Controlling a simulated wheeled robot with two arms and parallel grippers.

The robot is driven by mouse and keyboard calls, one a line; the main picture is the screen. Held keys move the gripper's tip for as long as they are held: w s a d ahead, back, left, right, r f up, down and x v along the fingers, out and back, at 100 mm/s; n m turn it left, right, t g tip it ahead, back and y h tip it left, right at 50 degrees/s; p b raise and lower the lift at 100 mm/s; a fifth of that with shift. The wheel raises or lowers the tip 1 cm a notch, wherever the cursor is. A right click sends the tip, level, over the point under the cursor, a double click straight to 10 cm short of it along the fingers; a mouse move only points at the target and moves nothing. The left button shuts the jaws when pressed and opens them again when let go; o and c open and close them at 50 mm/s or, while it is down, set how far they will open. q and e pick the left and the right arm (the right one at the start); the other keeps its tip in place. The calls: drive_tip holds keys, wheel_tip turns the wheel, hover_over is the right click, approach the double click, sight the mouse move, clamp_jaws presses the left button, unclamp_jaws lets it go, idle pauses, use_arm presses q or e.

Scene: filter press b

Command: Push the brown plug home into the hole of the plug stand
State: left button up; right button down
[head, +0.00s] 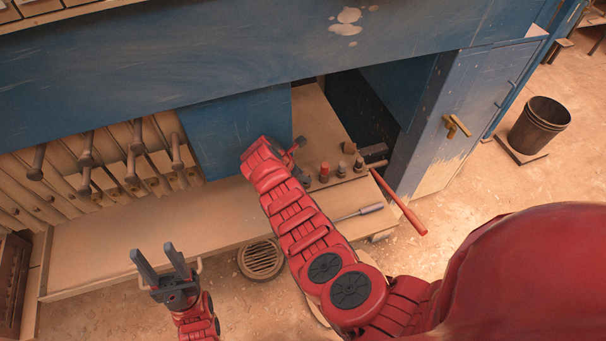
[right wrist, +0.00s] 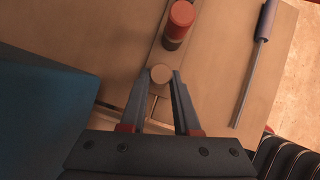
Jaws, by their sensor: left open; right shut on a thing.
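In the right wrist view, the brown plug (right wrist: 160,75) shows as a round tan top between the fingertips of my right gripper (right wrist: 164,82), which is shut on it. It is over the narrow wooden plug stand (right wrist: 161,52); how deep it sits in the hole cannot be told. A red plug (right wrist: 180,18) stands further along the stand. In the head view my right gripper (head: 302,164) is at the stand's left end, partly hidden by my wrist, and the held plug is not clear. My left gripper (head: 162,266) is open and empty in front of the bench.
A screwdriver (right wrist: 252,75) lies right of the stand. A blue panel (head: 235,128) stands close left of my right gripper. A bin (head: 539,125) is on the floor.

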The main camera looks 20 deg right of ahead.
drive_tip(key=shift+f, duration=0.4)
drive_tip(key=c, duration=0.6)
unclamp_jaws()
drive_tip(key=shift+r, duration=0.1)
drive_tip(key=shift+o, duration=0.2)
drive_tip(key=p+v, duration=0.2)
drive_tip(key=v, duration=1.5)
drive_tip(key=shift+a+r, duration=0.1)
drive_tip(key=shift+r, duration=0.05)
